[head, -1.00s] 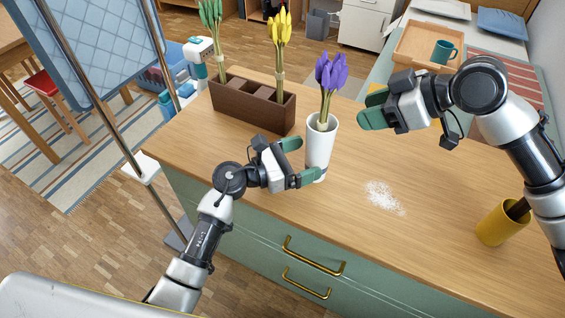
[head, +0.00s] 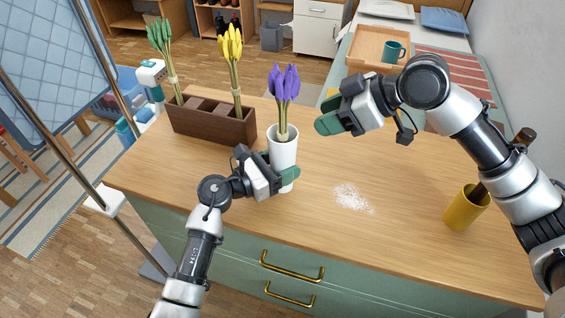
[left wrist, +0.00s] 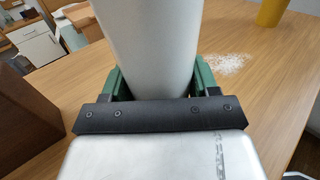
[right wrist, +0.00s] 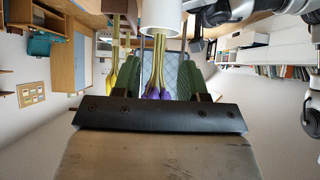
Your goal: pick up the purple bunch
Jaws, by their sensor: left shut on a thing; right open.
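The purple bunch (head: 284,85) has purple blooms on pale green stems and stands upright in a white vase (head: 283,153) on the wooden counter. My left gripper (head: 281,174) is shut around the lower part of the vase. In the left wrist view the vase (left wrist: 150,45) fills the space between the green fingers; the bunch is out of sight there. My right gripper (head: 328,122) is open and empty, to the right of the bunch and apart from it. The right wrist view is upside down; the purple bunch (right wrist: 159,75) appears between the fingers, farther off.
A brown planter box (head: 212,122) beside the vase holds a yellow bunch (head: 231,45) and a green bunch (head: 160,38). White powder (head: 352,197) lies on the counter. A yellow cup (head: 466,209) stands at the right. A wooden tray with a teal mug (head: 394,52) is behind.

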